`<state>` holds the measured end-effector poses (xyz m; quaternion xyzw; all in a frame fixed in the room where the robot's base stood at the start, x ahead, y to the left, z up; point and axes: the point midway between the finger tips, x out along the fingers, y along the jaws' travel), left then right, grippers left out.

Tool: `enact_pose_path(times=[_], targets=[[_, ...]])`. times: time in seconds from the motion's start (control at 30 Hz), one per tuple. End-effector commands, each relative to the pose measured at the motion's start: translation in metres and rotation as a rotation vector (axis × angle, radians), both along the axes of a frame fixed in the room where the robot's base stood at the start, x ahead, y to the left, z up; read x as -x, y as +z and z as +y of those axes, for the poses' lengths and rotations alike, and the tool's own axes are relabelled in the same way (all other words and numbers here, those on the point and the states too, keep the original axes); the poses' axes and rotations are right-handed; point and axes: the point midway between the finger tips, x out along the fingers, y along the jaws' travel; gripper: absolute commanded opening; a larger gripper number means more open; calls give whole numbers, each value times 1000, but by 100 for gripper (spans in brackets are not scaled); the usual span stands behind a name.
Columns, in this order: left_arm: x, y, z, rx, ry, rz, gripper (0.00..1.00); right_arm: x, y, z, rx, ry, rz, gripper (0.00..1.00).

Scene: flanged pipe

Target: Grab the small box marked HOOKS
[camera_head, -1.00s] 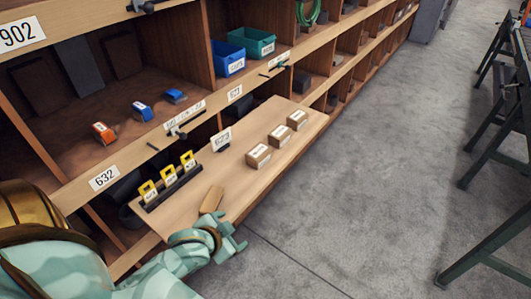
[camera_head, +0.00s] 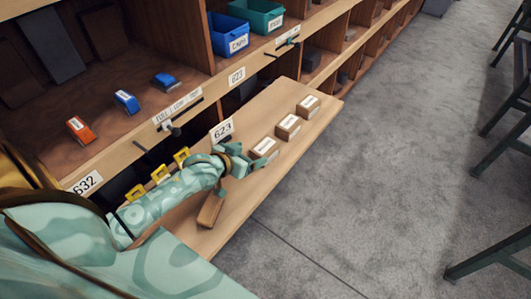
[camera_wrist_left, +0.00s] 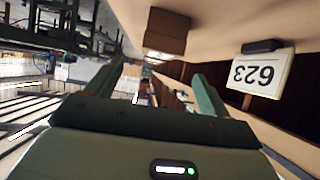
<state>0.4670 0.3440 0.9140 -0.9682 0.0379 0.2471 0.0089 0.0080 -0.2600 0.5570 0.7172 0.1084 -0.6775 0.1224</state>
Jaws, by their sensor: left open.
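Three small brown cardboard boxes with white labels stand in a row on the pulled-out wooden board: a near one (camera_head: 265,148), a middle one (camera_head: 288,127) and a far one (camera_head: 308,107). Their labels are too small to read, so I cannot tell which is marked HOOKS. My left gripper (camera_head: 255,163) is open and empty, just short of the near box. In the left wrist view, the two fingers (camera_wrist_left: 158,78) are spread, with a brown box (camera_wrist_left: 167,30) ahead and above them in the picture. My right gripper is not in view.
The wooden board (camera_head: 225,225) carries a 623 sign (camera_head: 222,130) and a wooden block (camera_head: 210,208). Yellow-topped items (camera_head: 160,174) stand behind my arm. Shelves hold a blue bin (camera_head: 230,36) and a teal bin (camera_head: 262,16).

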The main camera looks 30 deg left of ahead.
Motion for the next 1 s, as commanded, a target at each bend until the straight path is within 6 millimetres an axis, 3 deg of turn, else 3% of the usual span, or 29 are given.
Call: enact_pose_path(times=[0.23,0.5,0.8,1.0], targets=[[-21,-12,-2,-1,0,0,81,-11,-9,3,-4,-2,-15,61],[-58,-34,-5,0,0,1,81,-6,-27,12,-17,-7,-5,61],[-63,-34,-5,-2,-1,0,81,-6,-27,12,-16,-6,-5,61],[-63,-34,-5,-2,-1,1,25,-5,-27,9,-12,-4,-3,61]])
